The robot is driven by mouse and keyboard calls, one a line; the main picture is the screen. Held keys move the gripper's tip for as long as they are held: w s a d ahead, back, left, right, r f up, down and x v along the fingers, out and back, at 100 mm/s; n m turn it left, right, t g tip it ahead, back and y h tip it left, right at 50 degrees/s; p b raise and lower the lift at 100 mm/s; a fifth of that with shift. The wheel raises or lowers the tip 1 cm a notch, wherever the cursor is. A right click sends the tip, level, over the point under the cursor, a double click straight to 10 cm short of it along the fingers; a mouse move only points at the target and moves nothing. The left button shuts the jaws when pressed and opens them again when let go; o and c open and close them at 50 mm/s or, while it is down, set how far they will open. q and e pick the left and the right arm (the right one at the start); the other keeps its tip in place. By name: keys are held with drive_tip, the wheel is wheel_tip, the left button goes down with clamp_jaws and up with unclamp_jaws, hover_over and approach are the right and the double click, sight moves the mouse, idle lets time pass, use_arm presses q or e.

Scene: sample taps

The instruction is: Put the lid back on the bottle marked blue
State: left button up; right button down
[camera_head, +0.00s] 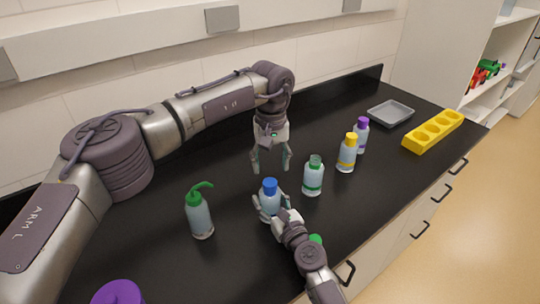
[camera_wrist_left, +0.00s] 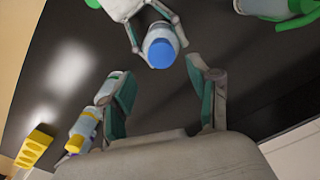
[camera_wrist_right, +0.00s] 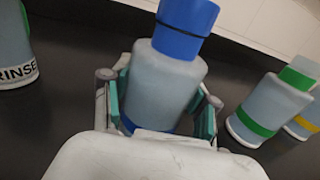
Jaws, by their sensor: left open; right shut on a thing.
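The blue-marked bottle (camera_head: 269,204) stands on the black bench with a blue lid (camera_head: 270,185) sitting on its top. My right gripper (camera_head: 272,208) is shut around the bottle's body. In the right wrist view the bottle (camera_wrist_right: 160,85) is between the fingers and the blue lid (camera_wrist_right: 185,28) is above its shoulder. How tightly the lid is seated I cannot tell. My left gripper (camera_head: 270,164) is open and empty, behind and above the lid. In the left wrist view the lid (camera_wrist_left: 160,48) shows beyond the open fingers, apart from them.
A green-spouted wash bottle (camera_head: 200,216) is at left. A grey tray (camera_head: 390,113) and yellow rack (camera_head: 433,131) are far right.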

sight(270, 182)
use_arm(q)
drive_tip(key=n, duration=0.5)
drive_tip(key=shift+r, duration=0.2)
drive_tip(key=n, duration=0.5)
drive_tip(key=shift+r, duration=0.2)
drive_tip(key=n, duration=0.7)
drive_tip(key=shift+s+r, duration=0.1)
drive_tip(key=shift+r, duration=0.2)
drive_tip(key=n, duration=0.7)
drive_tip(key=shift+r+n, duration=0.3)
drive_tip(key=shift+n, duration=0.1)
drive_tip(key=n, duration=0.4)
drive_tip(key=shift+a+r, duration=0.1)
drive_tip(key=shift+r, duration=0.05)
drive_tip(key=n, duration=0.3)
drive_tip(key=shift+r+n, duration=0.15)
drive_tip(key=shift+n, duration=0.15)
drive_tip(key=shift+f, duration=4.05)
